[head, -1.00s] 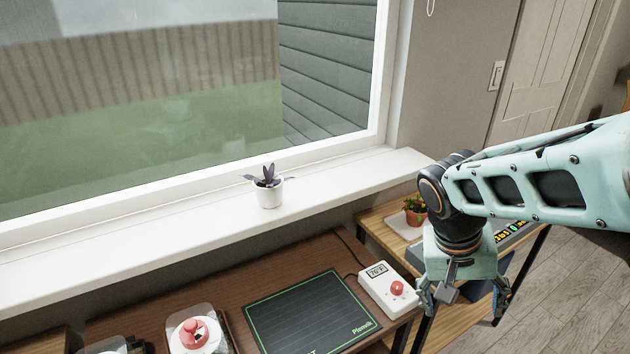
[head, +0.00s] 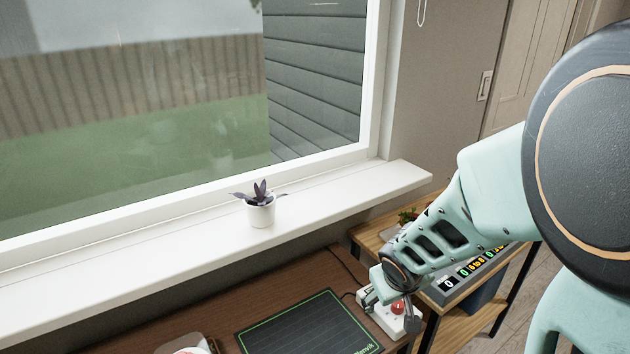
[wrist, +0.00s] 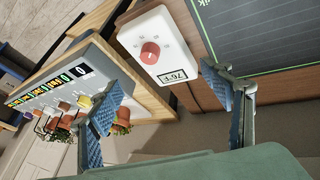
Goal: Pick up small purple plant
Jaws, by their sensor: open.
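The small purple plant (head: 261,205) stands upright in a white pot on the white windowsill (head: 345,202), left of my arm in the head view. It is not in the wrist view.
A white controller with a red knob (wrist: 150,50) sits on the brown desk beside a dark heat mat (head: 310,325). A grey device with coloured digits (head: 470,270) and a potted plant (head: 408,215) are on the wooden table at right. The sill around the plant is clear.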

